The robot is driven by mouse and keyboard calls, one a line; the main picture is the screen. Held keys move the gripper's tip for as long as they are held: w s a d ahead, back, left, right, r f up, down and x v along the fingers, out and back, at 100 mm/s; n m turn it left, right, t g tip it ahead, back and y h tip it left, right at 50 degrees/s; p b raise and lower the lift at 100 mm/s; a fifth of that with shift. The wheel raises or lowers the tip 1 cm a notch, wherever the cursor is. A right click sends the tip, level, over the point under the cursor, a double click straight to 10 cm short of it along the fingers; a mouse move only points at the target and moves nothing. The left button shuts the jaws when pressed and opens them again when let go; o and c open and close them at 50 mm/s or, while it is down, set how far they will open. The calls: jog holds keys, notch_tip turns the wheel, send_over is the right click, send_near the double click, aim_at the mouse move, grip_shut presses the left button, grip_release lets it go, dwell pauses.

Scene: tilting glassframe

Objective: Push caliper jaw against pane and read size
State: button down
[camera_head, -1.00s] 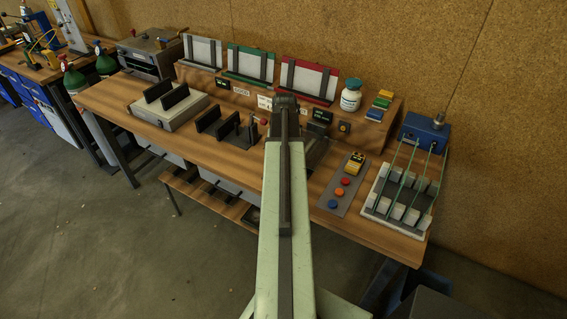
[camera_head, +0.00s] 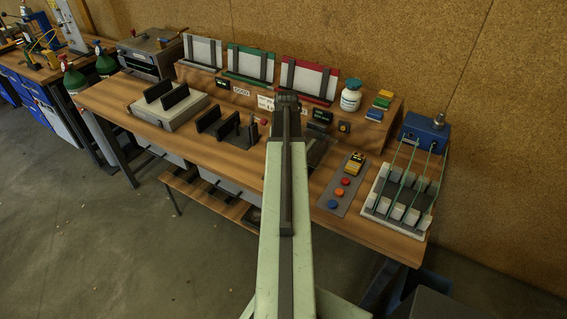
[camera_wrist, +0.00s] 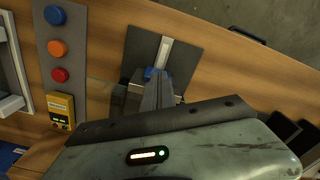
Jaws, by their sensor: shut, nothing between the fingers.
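In the wrist view my gripper (camera_wrist: 154,88) is shut and empty, its narrow grey fingers pointing at a small blue piece (camera_wrist: 153,73), which looks like the caliper jaw. The fingertips are right at the blue piece; I cannot tell whether they touch it. A light strip like a scale (camera_wrist: 165,52) runs beyond it over a dark plate (camera_wrist: 140,48). My fingers and wrist cover what lies beneath. I cannot clearly make out a pane against the jaw, nor read a size. In the head view my arm hides the jaw and gripper.
A panel with red, orange and blue buttons (camera_head: 341,190) and a yellow meter (camera_head: 355,165) stand right of my arm. Dark upright slots (camera_head: 228,128) stand left. A raised shelf with coloured frames (camera_head: 250,65) lies behind. A roller rack (camera_head: 405,190) is at the right end.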

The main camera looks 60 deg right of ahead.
jog(key=shift+d, duration=1.35)
dwell(1.1)
jog(key=shift+a, duration=0.55)
notch_tip(320, 180, up, 7)
jog(key=p, duration=0.7)
jog(key=shift+r, duration=0.1)
